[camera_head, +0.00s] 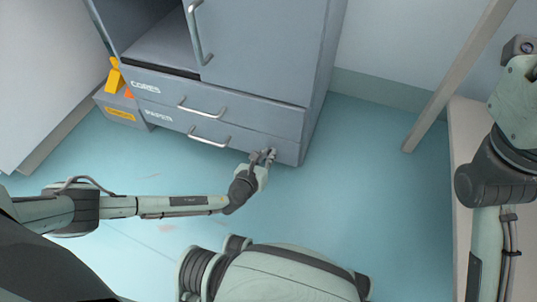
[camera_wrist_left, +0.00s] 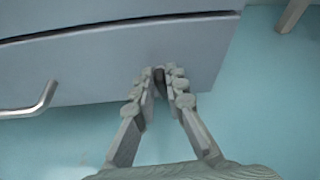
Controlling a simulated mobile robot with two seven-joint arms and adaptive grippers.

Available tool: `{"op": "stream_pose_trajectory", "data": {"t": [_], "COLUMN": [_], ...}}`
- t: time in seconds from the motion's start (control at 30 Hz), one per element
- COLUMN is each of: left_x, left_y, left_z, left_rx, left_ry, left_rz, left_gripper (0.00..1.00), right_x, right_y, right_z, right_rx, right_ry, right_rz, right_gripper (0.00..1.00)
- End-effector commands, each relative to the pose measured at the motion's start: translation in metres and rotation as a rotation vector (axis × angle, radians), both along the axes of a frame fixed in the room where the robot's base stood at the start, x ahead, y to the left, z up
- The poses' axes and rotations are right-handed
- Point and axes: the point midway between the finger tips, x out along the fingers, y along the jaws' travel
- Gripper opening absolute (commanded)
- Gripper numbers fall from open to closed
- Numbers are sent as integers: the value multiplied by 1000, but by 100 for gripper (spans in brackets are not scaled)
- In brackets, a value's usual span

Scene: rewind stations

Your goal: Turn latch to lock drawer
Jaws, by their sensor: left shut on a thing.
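The grey-blue cabinet stands at the top of the head view with two closed drawers, CORES (camera_head: 230,98) above and PAPER (camera_head: 175,124) below. My left gripper (camera_head: 268,154) is at the right end of the lower drawer front. In the left wrist view its fingers (camera_wrist_left: 165,78) are closed around a small dark latch (camera_wrist_left: 160,74) on the drawer face. The fingers hide most of the latch, so I cannot tell its angle. The lower drawer's handle (camera_wrist_left: 35,103) shows at the left. My right gripper is out of the head view; only its arm shows at the right.
The upper drawer's handle (camera_head: 195,109) and a door handle (camera_head: 198,35) stick out from the cabinet. A bench (camera_head: 459,150) stands at the right. The teal floor (camera_head: 345,190) before the cabinet is clear.

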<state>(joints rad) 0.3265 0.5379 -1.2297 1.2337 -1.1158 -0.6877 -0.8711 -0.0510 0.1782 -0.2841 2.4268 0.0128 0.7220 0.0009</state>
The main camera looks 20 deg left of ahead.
Motion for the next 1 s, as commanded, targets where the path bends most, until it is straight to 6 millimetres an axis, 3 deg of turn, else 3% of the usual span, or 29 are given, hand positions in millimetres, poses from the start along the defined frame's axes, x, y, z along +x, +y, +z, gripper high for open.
{"op": "stream_pose_trajectory", "data": {"t": [1.0], "left_x": [4], "left_y": [17], "left_z": [-10], "left_rx": [-937], "left_ry": [26], "left_rz": [-2], "left_gripper": [0], "right_x": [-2], "right_y": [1], "right_z": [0], "right_rx": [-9], "right_ry": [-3], "right_rz": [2], "right_gripper": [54]}}
